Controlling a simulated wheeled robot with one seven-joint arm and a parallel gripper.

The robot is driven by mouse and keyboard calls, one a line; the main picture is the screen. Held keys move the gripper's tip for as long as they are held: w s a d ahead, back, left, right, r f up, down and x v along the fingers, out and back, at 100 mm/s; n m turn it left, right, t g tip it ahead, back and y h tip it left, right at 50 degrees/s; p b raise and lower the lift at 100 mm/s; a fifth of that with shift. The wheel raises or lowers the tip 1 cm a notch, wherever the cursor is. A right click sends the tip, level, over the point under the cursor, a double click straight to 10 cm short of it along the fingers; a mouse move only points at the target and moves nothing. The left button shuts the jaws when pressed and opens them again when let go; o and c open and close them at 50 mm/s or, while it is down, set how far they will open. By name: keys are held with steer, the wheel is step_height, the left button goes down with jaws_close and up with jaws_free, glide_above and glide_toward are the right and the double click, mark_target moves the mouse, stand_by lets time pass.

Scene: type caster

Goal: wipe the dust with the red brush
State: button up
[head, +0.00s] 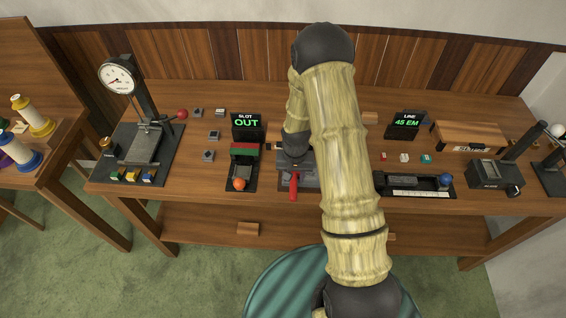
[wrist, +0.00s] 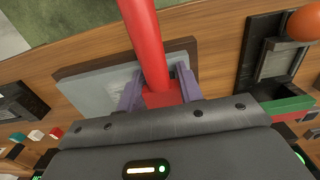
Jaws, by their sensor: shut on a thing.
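The red brush shows its long red handle (wrist: 147,35) and a red block (wrist: 162,97) at its base in the wrist view. My gripper (wrist: 159,88) is shut on that red block, with a grey-purple finger on each side. In the head view the red handle (head: 293,187) points toward the front edge of the bench, and my arm hides most of the gripper. Below the brush is a pale grey plate (wrist: 90,92) on a dark base. I cannot make out dust on it, and whether bristles touch the plate is hidden.
Left of the brush stands a slot device with an orange ball (head: 239,184) and a SLOT OUT display (head: 247,125). A dial gauge stand (head: 120,78) is further left. Right are a LINE display (head: 406,124), small coloured blocks and a wooden box (head: 472,134).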

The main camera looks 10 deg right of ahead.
steer(key=shift+w+a+r, duration=0.1)
steer(key=shift+w+a, duration=0.1)
steer(key=shift+a, duration=0.55)
steer(key=shift+w+a+r+p, duration=0.1)
steer(key=shift+a+r+p, duration=0.15)
steer(key=shift+r+p, duration=0.5)
steer(key=shift+w+a+r+p, duration=0.1)
steer(key=shift+a+r+p, duration=0.15)
steer(key=shift+r, duration=0.8)
step_height(320, 180, up, 4)
steer(key=p, duration=0.3)
steer(key=shift+r, duration=0.1)
steer(key=shift+s, duration=0.1)
steer(key=shift+d, duration=0.1)
